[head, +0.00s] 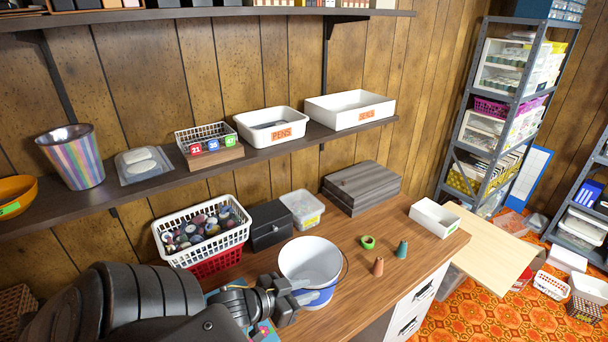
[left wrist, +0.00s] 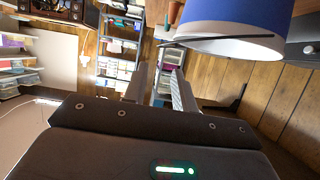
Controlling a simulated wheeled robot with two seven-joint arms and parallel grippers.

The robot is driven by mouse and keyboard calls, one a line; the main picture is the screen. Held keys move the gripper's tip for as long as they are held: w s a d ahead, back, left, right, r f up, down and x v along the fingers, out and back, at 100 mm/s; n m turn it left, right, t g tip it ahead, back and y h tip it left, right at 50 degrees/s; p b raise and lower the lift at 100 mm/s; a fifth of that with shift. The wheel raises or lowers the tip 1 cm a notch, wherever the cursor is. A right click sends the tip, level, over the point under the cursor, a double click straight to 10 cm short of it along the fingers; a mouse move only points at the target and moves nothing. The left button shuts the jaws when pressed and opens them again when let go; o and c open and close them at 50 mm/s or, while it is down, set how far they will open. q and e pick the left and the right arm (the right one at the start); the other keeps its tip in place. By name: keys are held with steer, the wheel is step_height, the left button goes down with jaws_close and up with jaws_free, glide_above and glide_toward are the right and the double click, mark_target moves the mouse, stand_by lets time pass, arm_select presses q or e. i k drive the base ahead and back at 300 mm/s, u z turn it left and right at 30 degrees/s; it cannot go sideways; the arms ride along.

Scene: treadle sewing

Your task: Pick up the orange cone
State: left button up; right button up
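The orange cone (head: 378,266) stands upright on the wooden table, right of the white and blue bucket (head: 312,262) in the head view. A teal cone (head: 402,249) stands just behind and right of it, and a green ring (head: 368,242) lies behind it. My left gripper (head: 288,299) is at the left side of the bucket, apart from the cone, with the bucket between them. In the left wrist view the two fingers (left wrist: 158,80) are spread with nothing between them. The bucket also fills the top right there (left wrist: 232,30). My right gripper is not in view.
A white basket of spools (head: 203,232), a black box (head: 269,225) and a clear tub (head: 302,208) line the back left. The table in front of the cone is clear.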

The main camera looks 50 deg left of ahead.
mark_target(377, 269)
steer(key=k, duration=1)
